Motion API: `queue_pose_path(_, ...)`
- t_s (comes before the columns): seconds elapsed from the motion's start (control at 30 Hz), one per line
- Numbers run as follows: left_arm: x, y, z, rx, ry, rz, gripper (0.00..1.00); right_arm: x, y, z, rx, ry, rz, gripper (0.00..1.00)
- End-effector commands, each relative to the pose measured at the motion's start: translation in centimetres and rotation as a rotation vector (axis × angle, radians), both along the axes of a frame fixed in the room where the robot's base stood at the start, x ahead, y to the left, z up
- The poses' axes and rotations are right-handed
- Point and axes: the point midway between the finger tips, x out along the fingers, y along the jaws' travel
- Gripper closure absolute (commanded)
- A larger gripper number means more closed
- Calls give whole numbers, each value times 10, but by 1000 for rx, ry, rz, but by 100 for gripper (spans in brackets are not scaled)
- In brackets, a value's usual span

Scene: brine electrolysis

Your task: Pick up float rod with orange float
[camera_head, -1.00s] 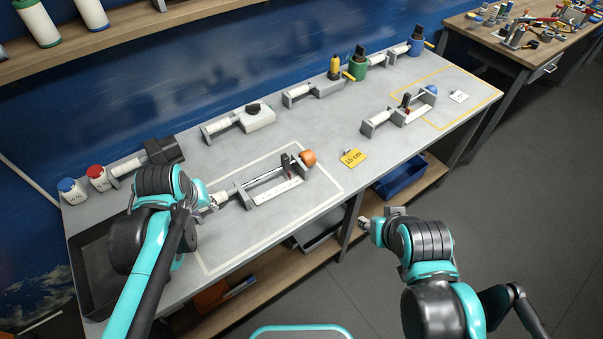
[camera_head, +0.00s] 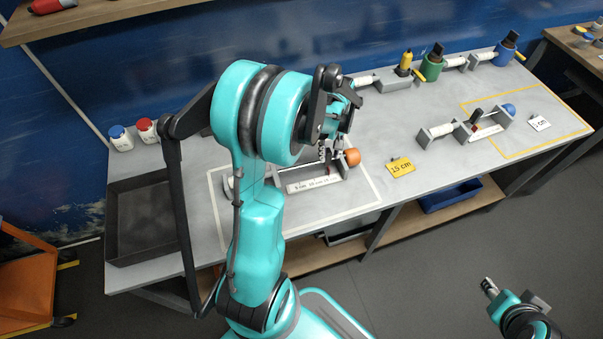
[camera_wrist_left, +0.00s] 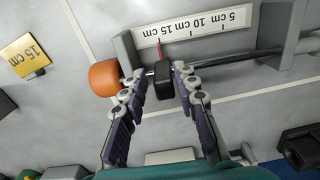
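The float rod (camera_wrist_left: 237,59) is a grey metal rod with an orange float (camera_wrist_left: 104,78) at its left end in the left wrist view. The orange float also shows in the head view (camera_head: 352,156). A dark block (camera_wrist_left: 163,75) sits on the rod near the float. My left gripper (camera_wrist_left: 160,78) is open above the rod, with its fingertips on either side of the dark block. In the head view my left gripper (camera_head: 325,150) is partly hidden by my arm. My right gripper (camera_head: 489,288) is low at the right, clear of the table; its finger opening is too small to tell.
A ruler scale (camera_wrist_left: 193,35) lies beside the rod, between grey upright supports (camera_wrist_left: 126,52). A yellow 15 cm card (camera_head: 400,167) lies to the right. A similar rod with a blue float (camera_head: 508,109) stands farther right. A dark tray (camera_head: 143,222) occupies the left end.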

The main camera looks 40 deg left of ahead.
Motion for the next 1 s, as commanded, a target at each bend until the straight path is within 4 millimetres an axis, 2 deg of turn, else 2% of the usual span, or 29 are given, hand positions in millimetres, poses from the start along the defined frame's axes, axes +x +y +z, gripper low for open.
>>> queue_pose_path(0.3, -2, 2, -46, 0, -1, -2, 71, 0, 0, -24, 0, 0, 0, 60)
queue_pose_path(0.57, -2, 2, -49, 1, -2, -2, 71, 0, 0, -23, 0, 0, 0, 60)
queue_pose_path(0.7, -2, 2, -49, 1, -2, -2, 100, 0, 0, -23, 0, 0, 0, 60)
queue_pose_path(1.0, -2, 2, -48, 1, -2, -2, 100, 0, 0, -23, 0, 0, 0, 60)
